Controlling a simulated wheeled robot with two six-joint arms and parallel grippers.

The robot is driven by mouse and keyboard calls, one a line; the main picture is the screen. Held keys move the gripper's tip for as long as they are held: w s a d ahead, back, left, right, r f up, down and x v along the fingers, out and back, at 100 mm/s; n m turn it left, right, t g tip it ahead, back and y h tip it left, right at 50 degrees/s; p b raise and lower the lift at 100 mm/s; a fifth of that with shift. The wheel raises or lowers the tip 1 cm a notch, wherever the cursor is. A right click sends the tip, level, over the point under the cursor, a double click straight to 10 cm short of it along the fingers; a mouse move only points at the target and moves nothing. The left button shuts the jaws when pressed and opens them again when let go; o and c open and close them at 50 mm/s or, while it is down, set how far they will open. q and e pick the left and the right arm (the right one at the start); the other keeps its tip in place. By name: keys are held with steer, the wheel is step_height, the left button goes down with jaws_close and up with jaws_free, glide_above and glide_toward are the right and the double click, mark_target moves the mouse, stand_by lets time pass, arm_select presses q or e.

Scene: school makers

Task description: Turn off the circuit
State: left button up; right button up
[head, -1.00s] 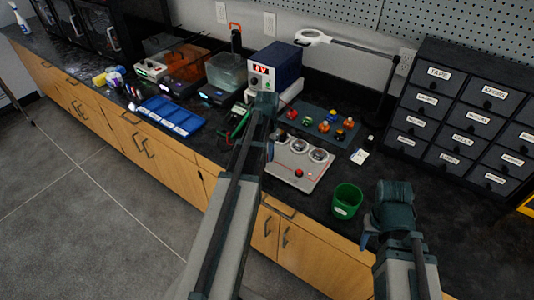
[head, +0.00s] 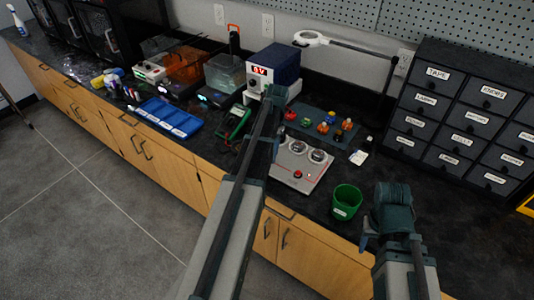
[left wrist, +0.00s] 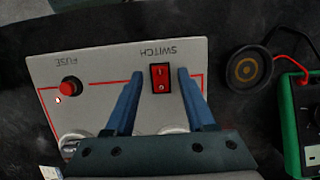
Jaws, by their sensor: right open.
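A pale circuit board (head: 291,184) lies on the black counter, partly hidden behind my left arm in the head view. In the left wrist view the board (left wrist: 105,62) appears upside down, with a red rocker switch (left wrist: 161,78) under the word SWITCH and a red fuse knob (left wrist: 71,87) at the left. My left gripper (left wrist: 160,73) is open, its two blue fingers on either side of the switch with gaps to it. Whether they touch the board is unclear. My right gripper (head: 370,242) is open and empty, right of the green cup, away from the board.
A green cup (head: 346,203) stands right of the board. A green multimeter (head: 233,122) lies left of it, and a blue power supply (head: 274,66) reading 6 V stands behind. Dark drawers (head: 468,110) fill the right back. The counter's right front is clear.

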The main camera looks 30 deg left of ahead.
arm_select(q)
steer(key=p+v, duration=1.3)
steer(key=shift+r, duration=0.4)
steer(key=s+d+m+t, duration=0.1)
steer(key=s+d, duration=0.5)
steer(key=d, duration=0.4)
steer(key=s+d+m+t, duration=0.1)
steer(key=s+d, duration=0.6)
steer(key=d, duration=0.3)
steer(key=s+d+m+y, duration=0.1)
steer(key=s+d, duration=0.5)
steer(key=d, duration=0.4)
steer(key=shift+s+f+t, duration=0.35)
steer(key=shift+t, duration=0.05)
